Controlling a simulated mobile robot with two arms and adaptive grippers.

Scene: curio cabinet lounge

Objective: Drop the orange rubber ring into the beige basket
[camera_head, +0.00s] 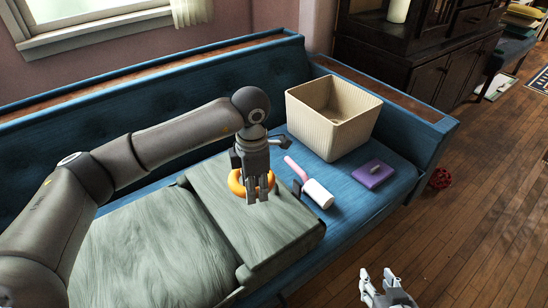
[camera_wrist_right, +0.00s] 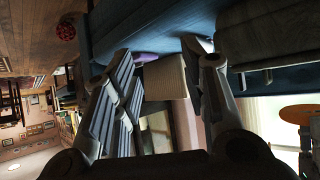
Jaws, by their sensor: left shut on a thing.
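The orange rubber ring (camera_head: 235,182) is at the fingers of my left gripper (camera_head: 257,194), which is shut on it and partly hides it. The gripper points down over the front part of the grey-green cushion; I cannot tell whether the ring touches the cushion. The beige basket (camera_head: 308,118) stands upright on the blue sofa, behind and to the right of the ring. It is open at the top, and its visible inside looks empty. It also shows in the right wrist view (camera_wrist_right: 166,80). My right gripper (camera_head: 385,290) is low at the front, apart from the sofa, with its fingers spread and empty.
A lint roller (camera_head: 318,193) with a pink handle and a purple box-like object (camera_head: 373,174) lie on the seat in front of the basket. A red object (camera_head: 440,178) is on the wooden floor by the sofa's end. A dark cabinet (camera_head: 415,50) stands behind.

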